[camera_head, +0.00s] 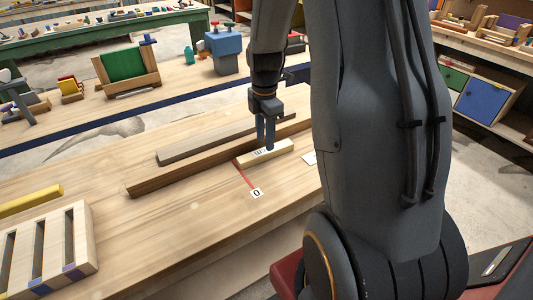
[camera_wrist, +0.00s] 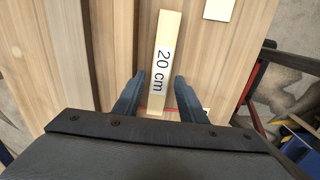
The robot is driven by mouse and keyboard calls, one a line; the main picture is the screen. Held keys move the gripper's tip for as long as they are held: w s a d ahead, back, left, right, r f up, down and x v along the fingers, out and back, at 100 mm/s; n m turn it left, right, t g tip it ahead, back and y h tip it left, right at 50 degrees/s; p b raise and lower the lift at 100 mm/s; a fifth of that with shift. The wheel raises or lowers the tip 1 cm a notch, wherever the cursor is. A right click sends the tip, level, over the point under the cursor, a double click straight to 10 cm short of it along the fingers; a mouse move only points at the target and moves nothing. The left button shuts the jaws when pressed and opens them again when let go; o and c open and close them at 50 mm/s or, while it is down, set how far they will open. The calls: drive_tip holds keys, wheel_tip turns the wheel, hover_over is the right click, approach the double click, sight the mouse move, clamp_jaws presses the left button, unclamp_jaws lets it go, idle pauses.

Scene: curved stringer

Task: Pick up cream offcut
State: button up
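The cream offcut (camera_head: 277,151) is a short pale wooden bar lying on the workbench, beside a long brown wooden strip. In the wrist view the cream offcut (camera_wrist: 163,62) carries the print "20 cm" and runs away from me between the fingers. My gripper (camera_head: 265,146) is above the offcut, pointing down, near its left part. In the wrist view my gripper (camera_wrist: 155,95) has its two fingers apart, one on each side of the offcut, with gaps visible. I cannot tell how far the tips are above the bench.
A brown strip (camera_head: 160,180) and a greyish strip (camera_head: 190,146) lie behind the offcut. A red line (camera_head: 245,175) leads to a "0" label (camera_head: 257,192). A white card (camera_head: 309,158) lies right of the offcut. A slotted wooden rack (camera_head: 82,235) stands front left.

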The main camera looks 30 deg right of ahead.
sight(266, 154)
drive_tip(key=shift+s+d+f+p, duration=0.1)
drive_tip(key=shift+f+p, duration=0.6)
drive_tip(key=shift+f, duration=1.8)
drive_tip(key=c, duration=0.9)
